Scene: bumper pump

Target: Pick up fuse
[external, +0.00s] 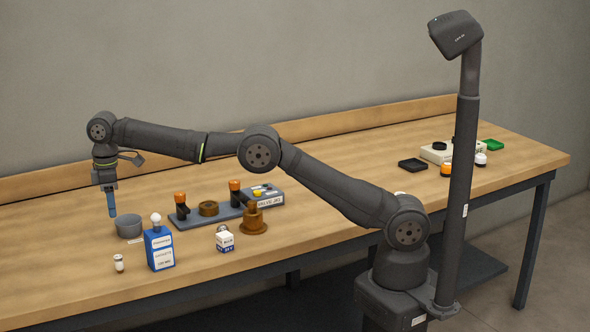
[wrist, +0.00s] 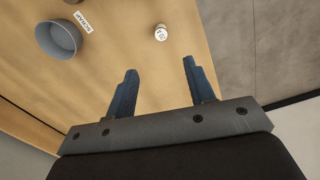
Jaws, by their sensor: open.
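The fuse (external: 119,263) looks like a small white cylinder with a darker band, standing on the table near its front left edge. In the wrist view the fuse (wrist: 160,33) lies beyond the fingertips, roughly in line with the gap between them. My gripper (external: 112,214) points down, above the table and behind the fuse in the external view. The wrist view shows the two blue fingers of my gripper (wrist: 160,67) apart with nothing between them.
A grey bowl (external: 129,227) stands close to my gripper, with a small label beside it. A blue bottle (external: 160,249) with a white top stands right of the fuse.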

